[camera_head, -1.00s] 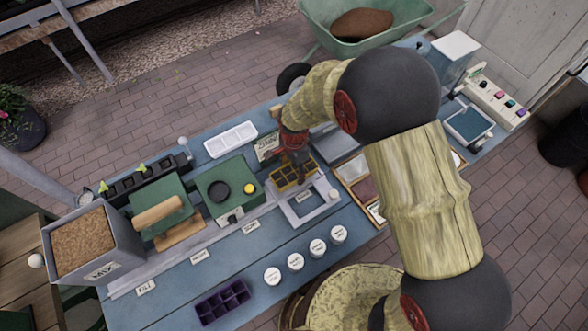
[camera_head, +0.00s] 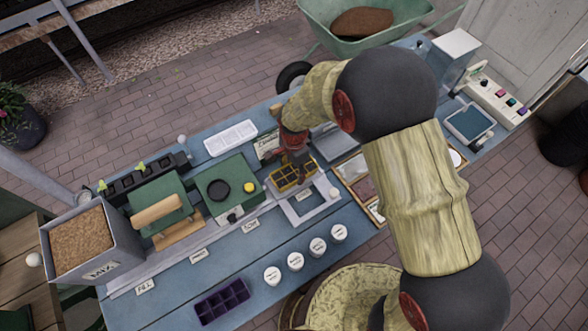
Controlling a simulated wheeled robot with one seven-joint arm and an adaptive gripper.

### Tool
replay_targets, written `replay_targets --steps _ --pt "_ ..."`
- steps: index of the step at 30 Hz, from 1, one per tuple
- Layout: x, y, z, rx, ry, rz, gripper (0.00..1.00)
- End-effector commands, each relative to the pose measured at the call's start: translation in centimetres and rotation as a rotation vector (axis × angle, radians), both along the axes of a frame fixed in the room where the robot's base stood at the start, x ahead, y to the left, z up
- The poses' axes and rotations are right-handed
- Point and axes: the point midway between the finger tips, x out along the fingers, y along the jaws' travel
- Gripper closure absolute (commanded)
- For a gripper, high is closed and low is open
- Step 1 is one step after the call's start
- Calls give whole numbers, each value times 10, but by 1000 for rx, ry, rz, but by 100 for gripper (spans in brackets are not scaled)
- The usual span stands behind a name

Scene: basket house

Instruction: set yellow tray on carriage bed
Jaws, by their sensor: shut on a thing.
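The yellow tray (camera_head: 284,184), with several dark-filled cells, is at the back of the grey frame-like station (camera_head: 296,216) on the blue bench. My gripper (camera_head: 300,178) reaches down over the tray from above and is shut on it, at its right part. The fingertips are small and partly hidden by the wrist. I cannot tell whether the tray touches the surface below it. No part in view is clearly marked as the carriage bed; the grey rail (camera_head: 200,254) runs along the bench below the stations.
A green station (camera_head: 232,188) with a black disc and yellow button stands left of the tray. A white tray (camera_head: 230,138) lies behind it. A purple tray (camera_head: 221,300) and several white-lidded pots (camera_head: 295,261) are at the front. A mix bin (camera_head: 85,243) stands far left.

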Motion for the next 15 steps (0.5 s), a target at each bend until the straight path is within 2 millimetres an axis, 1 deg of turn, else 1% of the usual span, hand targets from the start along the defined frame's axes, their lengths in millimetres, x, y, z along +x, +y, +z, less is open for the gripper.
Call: replay_targets --steps 12,13,15 --pt "0 0 -2 1 -1 0 80" --pt "0 0 -2 1 -1 0 47" --pt "0 0 -2 1 -1 0 43"
